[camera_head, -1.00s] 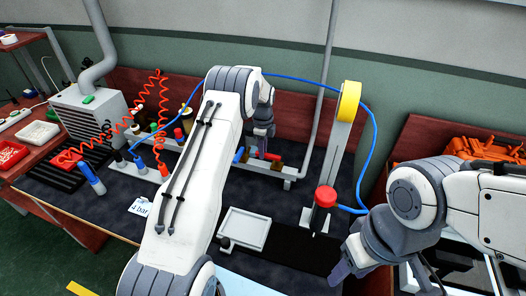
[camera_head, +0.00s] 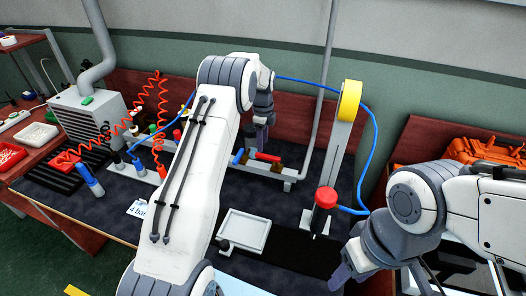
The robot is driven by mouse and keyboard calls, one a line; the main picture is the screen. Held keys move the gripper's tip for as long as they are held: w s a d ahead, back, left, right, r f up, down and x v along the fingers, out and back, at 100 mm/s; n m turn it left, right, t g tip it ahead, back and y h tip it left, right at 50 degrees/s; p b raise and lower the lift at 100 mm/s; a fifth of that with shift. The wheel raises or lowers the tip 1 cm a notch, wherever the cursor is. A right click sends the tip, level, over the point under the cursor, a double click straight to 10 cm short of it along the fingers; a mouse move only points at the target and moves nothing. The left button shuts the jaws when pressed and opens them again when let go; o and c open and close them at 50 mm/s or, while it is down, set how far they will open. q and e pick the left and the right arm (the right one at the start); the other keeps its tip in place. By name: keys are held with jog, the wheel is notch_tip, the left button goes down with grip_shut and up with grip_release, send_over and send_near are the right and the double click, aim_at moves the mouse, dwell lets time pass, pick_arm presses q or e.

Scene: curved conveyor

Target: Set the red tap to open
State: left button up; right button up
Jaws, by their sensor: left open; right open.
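The red tap (camera_head: 267,157) is a small red lever on a grey pipe at the back of the bench, right of a blue lever (camera_head: 238,156). The red lever lies roughly along the pipe. My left gripper (camera_head: 261,146) points down from above, just behind or over the red lever. It is open, with nothing seen between its fingers; I cannot tell whether it touches the lever. My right gripper (camera_head: 341,279) is open and empty at the bottom right, well away from the tap.
A white tray (camera_head: 244,231) lies in front. A blue hose (camera_head: 300,80) arches behind. Red coiled hose (camera_head: 157,118) hangs at left.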

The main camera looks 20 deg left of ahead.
aim_at(263, 154)
pick_arm(q)
jog(key=shift+r+b, duration=0.3)
jog(key=shift+r, duration=2.45)
